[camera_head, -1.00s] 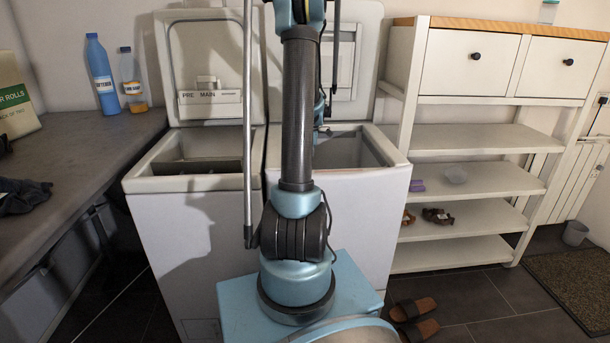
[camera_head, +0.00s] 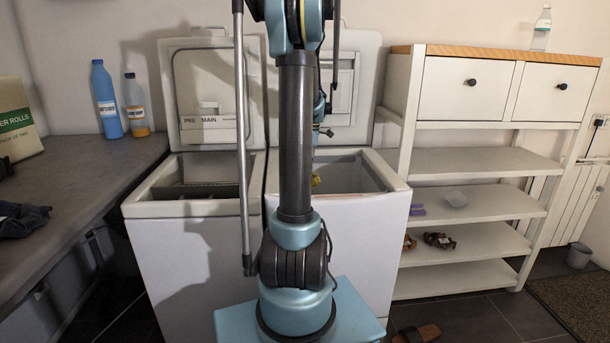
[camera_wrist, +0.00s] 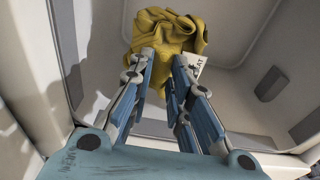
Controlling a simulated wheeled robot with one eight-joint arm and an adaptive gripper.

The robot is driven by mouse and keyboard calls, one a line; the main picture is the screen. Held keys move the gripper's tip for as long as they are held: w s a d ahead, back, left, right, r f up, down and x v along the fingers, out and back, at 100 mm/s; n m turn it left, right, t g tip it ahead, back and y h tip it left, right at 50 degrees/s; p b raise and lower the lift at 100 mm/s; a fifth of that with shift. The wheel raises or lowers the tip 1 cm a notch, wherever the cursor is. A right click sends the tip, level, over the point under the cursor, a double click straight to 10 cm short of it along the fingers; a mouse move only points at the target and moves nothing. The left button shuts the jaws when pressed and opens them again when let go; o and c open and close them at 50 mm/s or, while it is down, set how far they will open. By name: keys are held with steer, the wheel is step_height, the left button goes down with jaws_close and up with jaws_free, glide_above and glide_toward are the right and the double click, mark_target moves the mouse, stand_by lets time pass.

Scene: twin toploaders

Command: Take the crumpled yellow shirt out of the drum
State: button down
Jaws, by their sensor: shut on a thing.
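The crumpled yellow shirt (camera_wrist: 172,32) is bunched at the tips of my gripper (camera_wrist: 161,58) in the wrist view. The gripper's fingers are shut on it. The pale inside of the right-hand drum (camera_wrist: 240,75) surrounds the shirt in that view. In the head view a small bit of yellow shirt (camera_head: 316,180) shows in the opening of the right toploader (camera_head: 352,240), beside my arm. My arm hides most of the shirt and the gripper there. I cannot tell whether the shirt touches the drum.
The left toploader (camera_head: 190,250) stands open beside it, with both lids raised behind. A counter (camera_head: 95,190) with two bottles is on the left. A white shelf unit (camera_head: 470,205) stands close on the right. A slipper (camera_head: 424,334) lies on the floor.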

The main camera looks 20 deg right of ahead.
step_height(320, 180, up, 17)
steer(key=shift+r, duration=0.15)
stand_by(1.1)
